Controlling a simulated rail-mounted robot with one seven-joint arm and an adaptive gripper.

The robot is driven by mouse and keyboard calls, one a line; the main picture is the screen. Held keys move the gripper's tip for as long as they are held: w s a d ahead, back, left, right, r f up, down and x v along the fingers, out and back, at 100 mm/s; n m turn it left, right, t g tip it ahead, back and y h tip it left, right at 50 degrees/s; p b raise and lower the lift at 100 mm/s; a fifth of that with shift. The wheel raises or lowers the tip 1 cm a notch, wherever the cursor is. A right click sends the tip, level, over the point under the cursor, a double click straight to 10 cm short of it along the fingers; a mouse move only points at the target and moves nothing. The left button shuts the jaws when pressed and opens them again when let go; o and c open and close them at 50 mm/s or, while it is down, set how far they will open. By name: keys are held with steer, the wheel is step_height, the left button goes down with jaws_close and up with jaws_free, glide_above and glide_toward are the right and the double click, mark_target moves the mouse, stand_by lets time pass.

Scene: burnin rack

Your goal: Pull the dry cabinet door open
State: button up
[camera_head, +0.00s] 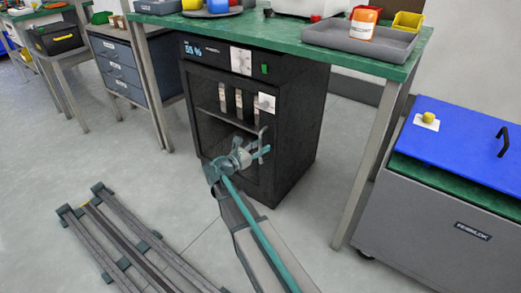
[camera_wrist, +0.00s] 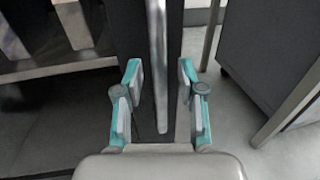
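The dry cabinet (camera_head: 302,120) is a black box under the green bench, with a lit display at its top left. Its dark glazed door (camera_head: 205,135) appears shut, with strips visible inside. A grey vertical bar handle (camera_head: 262,136) is on the door's right side; it also shows in the wrist view (camera_wrist: 158,60). My gripper (camera_head: 250,155) is at the handle's lower part. In the wrist view my gripper (camera_wrist: 160,88) is open, with a finger on each side of the handle's line and gaps to both. Whether the handle's end lies between the pads in depth is unclear.
The green bench top (camera_head: 270,32) is above the cabinet, with a grey tray (camera_head: 325,38) on it. A blue-lidded grey chest (camera_head: 430,220) stands right; a drawer unit (camera_head: 120,68) stands left. A rail-like frame (camera_head: 130,245) lies on the floor at lower left. Floor before the cabinet is clear.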

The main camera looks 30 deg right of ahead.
steer(key=shift+d, duration=0.1)
jaws_close()
stand_by(0.4)
